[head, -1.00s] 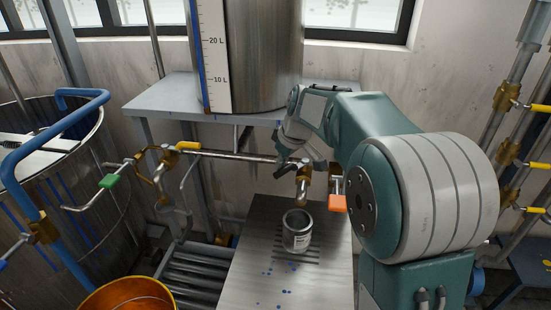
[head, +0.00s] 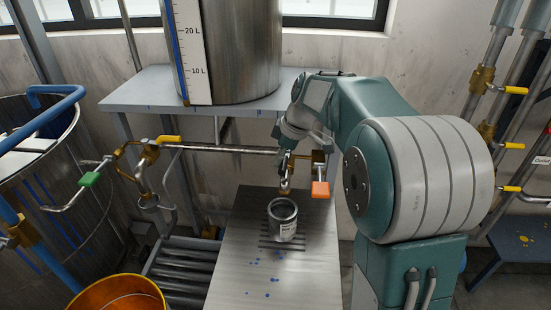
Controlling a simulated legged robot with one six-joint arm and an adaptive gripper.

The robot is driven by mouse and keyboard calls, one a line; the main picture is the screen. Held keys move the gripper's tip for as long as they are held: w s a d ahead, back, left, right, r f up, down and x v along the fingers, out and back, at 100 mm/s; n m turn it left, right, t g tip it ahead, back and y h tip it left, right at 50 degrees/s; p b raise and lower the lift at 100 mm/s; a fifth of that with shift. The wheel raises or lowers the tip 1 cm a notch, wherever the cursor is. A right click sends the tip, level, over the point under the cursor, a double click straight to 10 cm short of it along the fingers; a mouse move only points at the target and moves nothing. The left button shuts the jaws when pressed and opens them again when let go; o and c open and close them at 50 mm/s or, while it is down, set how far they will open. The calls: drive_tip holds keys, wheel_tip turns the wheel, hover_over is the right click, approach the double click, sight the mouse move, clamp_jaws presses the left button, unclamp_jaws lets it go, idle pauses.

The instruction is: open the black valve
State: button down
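I cannot make out a clearly black valve handle in the head view. The valve at the end of the horizontal pipe has an orange handle (head: 320,189) and a brass outlet (head: 284,186) above an open metal can (head: 283,222). My gripper (head: 284,162) is at the pipe's end, just behind and left of the orange handle. It is small, dark and partly merged with the pipe and brass parts. I cannot tell whether its fingers are open or touch anything.
The can stands on a metal table (head: 240,285). Green (head: 89,179) and yellow (head: 168,139) handles are at left. An orange bucket (head: 117,290) stands at front left.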

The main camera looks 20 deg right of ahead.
idle(0.4)
drive_tip(key=v, duration=1.2)
drive_tip(key=s+a+f+m+t+h, duration=0.1)
drive_tip(key=s+a+f+m, duration=0.1)
drive_tip(key=s, duration=0.6)
drive_tip(key=s+a+f+m+t+h, duration=0.1)
drive_tip(key=s+f+m, duration=0.3)
drive_tip(key=s, duration=0.5)
drive_tip(key=s+a+f+m+t+h, duration=0.1)
drive_tip(key=s+a+f+m, duration=0.2)
drive_tip(key=s+m, duration=0.3)
drive_tip(key=shift+s+a+m+t+h, duration=0.3)
drive_tip(key=shift+s+t, duration=0.1)
drive_tip(key=shift+s, duration=0.85)
